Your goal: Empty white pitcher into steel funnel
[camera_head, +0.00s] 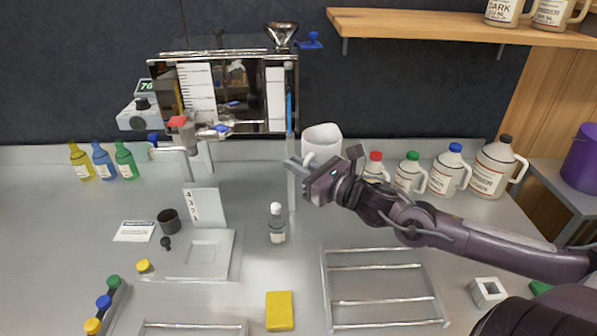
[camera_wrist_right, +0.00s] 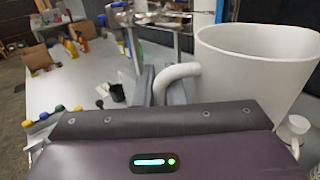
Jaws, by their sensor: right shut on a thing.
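The white pitcher (camera_head: 322,140) is in the middle of the head view, upright, just right of the evaporator. My right gripper (camera_head: 296,167) is in front of it, shut on its handle. In the right wrist view the pitcher (camera_wrist_right: 258,75) shows large at the right, and its handle (camera_wrist_right: 178,73) runs down between the fingers. The part of the pitcher I see inside is plain white; its bottom is hidden. The steel funnel (camera_head: 281,36) sits on top of the evaporator at its right end, above and left of the pitcher. My left gripper is not in view.
The steel evaporator (camera_head: 240,95) stands at the back of the counter. Capped jugs (camera_head: 447,168) stand right of the pitcher. A small bottle (camera_head: 277,225), a yellow sponge (camera_head: 279,311) and a wire rack (camera_head: 380,290) are in front. A wooden shelf (camera_head: 430,25) hangs at upper right.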

